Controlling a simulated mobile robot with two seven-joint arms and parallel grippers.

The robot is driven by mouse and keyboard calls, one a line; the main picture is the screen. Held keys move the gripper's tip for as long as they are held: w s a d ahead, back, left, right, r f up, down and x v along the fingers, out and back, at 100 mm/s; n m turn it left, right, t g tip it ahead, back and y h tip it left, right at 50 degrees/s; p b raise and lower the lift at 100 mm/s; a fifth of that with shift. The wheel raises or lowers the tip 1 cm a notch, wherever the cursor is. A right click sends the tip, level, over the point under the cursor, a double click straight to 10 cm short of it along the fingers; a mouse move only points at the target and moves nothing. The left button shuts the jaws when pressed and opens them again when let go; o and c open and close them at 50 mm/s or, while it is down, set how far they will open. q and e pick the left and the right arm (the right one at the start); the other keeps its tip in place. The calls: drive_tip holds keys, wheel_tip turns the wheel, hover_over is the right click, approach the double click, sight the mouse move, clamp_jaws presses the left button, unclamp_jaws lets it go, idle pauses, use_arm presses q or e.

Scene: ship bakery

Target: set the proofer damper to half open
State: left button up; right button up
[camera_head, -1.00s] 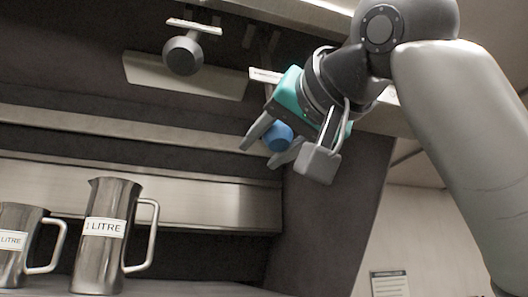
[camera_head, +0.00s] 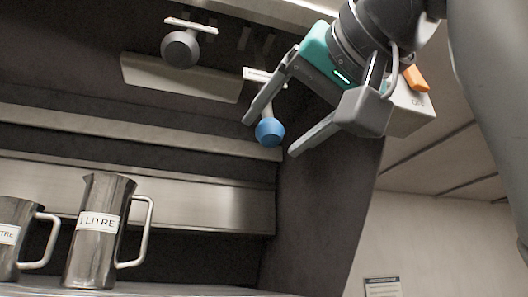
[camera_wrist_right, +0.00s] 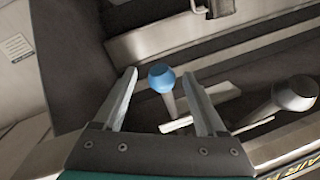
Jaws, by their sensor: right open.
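A damper lever with a blue ball knob (camera_head: 269,131) hangs below a white label plate at the upper middle of the head view. In the right wrist view the blue knob (camera_wrist_right: 161,77) stands between the finger ends. My right gripper (camera_head: 268,137) is open, with one finger on each side of the knob and no clear contact. A second lever with a dark grey knob (camera_head: 180,48) hangs to the left under its own white plate; it also shows at the right of the wrist view (camera_wrist_right: 296,92). My left gripper is not in view.
Two steel measuring jugs stand on the shelf at lower left: a tall one (camera_head: 100,240) labelled 1 litre and a shorter one (camera_head: 14,255). A steel rail (camera_head: 150,195) runs behind them. A dark side panel (camera_head: 318,200) stands right of the knob.

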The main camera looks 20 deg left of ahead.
drive_tip(key=b+v, duration=0.2)
drive_tip(key=v, duration=0.7)
drive_tip(key=shift+s+d, duration=0.2)
drive_tip(key=shift+w, duration=0.1)
